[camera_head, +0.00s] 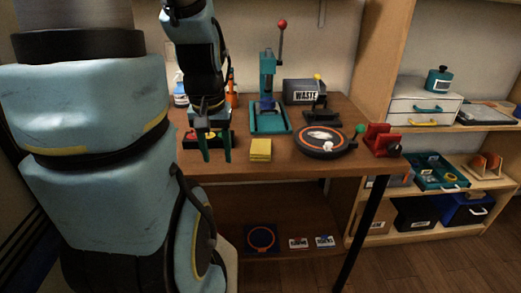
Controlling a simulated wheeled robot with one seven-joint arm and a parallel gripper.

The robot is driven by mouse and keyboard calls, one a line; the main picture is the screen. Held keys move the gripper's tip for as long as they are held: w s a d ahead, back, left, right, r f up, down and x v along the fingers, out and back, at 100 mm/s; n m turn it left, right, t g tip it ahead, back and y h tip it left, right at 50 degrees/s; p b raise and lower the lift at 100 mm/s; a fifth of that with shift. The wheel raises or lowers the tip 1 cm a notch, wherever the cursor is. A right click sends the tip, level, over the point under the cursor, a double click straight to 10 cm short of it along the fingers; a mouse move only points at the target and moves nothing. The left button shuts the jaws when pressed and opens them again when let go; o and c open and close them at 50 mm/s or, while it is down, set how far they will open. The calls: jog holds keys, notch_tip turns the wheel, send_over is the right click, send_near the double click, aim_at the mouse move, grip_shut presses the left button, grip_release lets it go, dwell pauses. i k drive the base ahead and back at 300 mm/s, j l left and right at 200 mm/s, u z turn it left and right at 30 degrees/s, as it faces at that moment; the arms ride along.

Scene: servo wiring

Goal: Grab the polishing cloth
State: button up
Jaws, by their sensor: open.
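A yellow folded cloth (260,149), which looks like the polishing cloth, lies on the wooden workbench (285,166) near its front edge, left of centre. My gripper (216,157) points down over the bench, just left of the cloth. Its two green fingers are apart, with nothing seen held between them. The cloth is fully in view, and I see a small gap between it and the right finger. The exact height of the fingertips above the bench is hard to tell.
A red and black item (191,140) sits behind my fingers, partly hidden. A teal press (269,95) stands behind the cloth. A round black turntable (325,140) is right of it, then a red vise (379,140).

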aim_at(260, 149)
jog(key=l+u, duration=0.1)
jog(key=u, duration=0.9)
jog(key=k+l+u, duration=0.2)
jog(key=l+u, duration=0.3)
jog(key=k+l+u, duration=0.25)
jog(key=u, duration=0.25)
jog(key=k+l+u, duration=0.3)
jog(key=u, duration=0.2)
jog(key=k+l, duration=0.15)
jog(key=k, duration=0.2)
jog(key=k+l+u, duration=0.1)
jog(key=k, duration=0.3)
jog(key=k+l, duration=0.2)
jog(key=k, duration=0.15)
